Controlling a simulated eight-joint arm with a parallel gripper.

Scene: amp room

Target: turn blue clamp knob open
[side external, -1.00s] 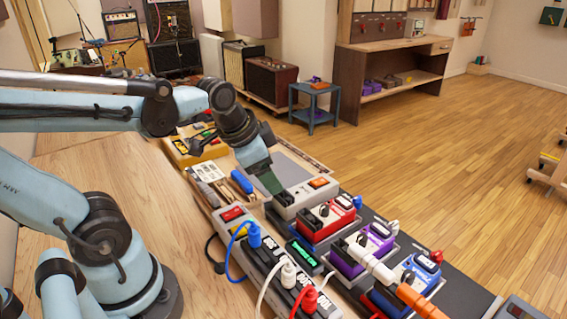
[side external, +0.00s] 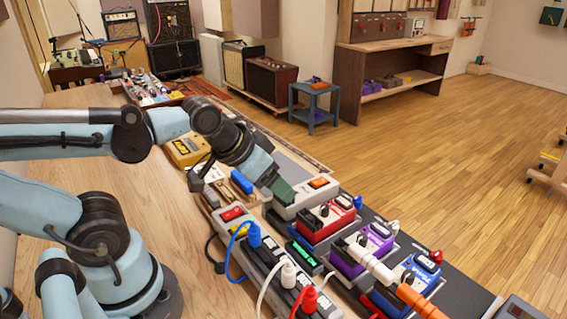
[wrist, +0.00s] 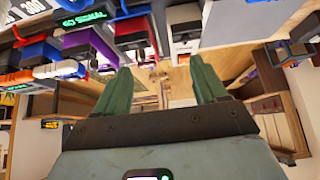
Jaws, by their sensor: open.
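My gripper (side external: 284,191) has green fingers and is tilted down to the right, beside the grey box with an orange switch (side external: 312,193). In the wrist view its two fingers (wrist: 160,66) are spread apart with nothing between them. A short blue piece (side external: 241,181) lies left of the gripper, by a wooden strip. A blue pedal (side external: 416,274) with a red-topped plug stands at the lower right. I cannot tell which blue part is the clamp knob; none is clearly seen as a clamp knob in the wrist view.
A red pedal (side external: 326,220) and a purple pedal (side external: 362,249) stand close to the gripper's right. A power strip (side external: 262,262) with blue, white and red plugs runs in front. A yellow meter (side external: 187,150) sits behind. The wooden bench (side external: 150,205) is clear at left.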

